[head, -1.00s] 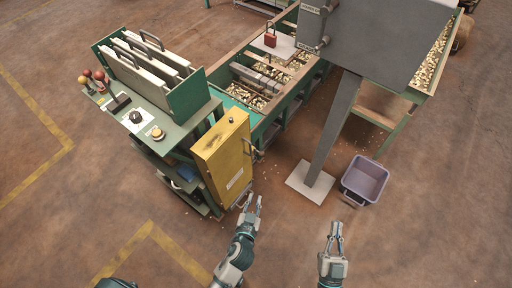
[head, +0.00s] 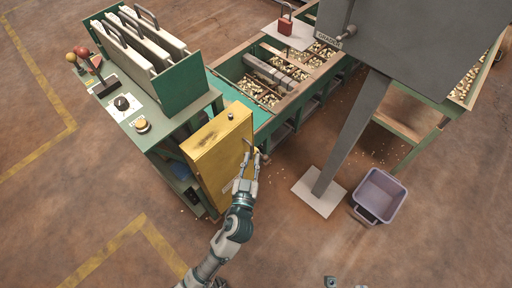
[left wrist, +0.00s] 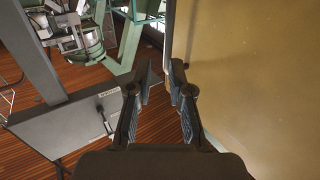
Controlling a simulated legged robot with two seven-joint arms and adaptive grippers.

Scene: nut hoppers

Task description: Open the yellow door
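The yellow door (head: 215,172) is on the front of the yellow cabinet at the end of the green workbench, and it looks closed. Its handle is by the right edge, mostly hidden behind my left gripper (head: 249,162). In the left wrist view the yellow panel (left wrist: 255,75) fills the right side. My left gripper also shows there (left wrist: 160,75), its two fingers apart with a narrow gap and nothing seen between them. The right fingertip is close to the panel's edge; I cannot tell if it touches. Only bits of my right gripper (head: 345,283) show at the bottom edge.
The green workbench (head: 160,122) carries knobs, a lever and upright panels. Right of the door are a nut trough (head: 262,118), a grey post on a white base plate (head: 318,192) and a grey-purple bin (head: 379,195). The floor in front is clear.

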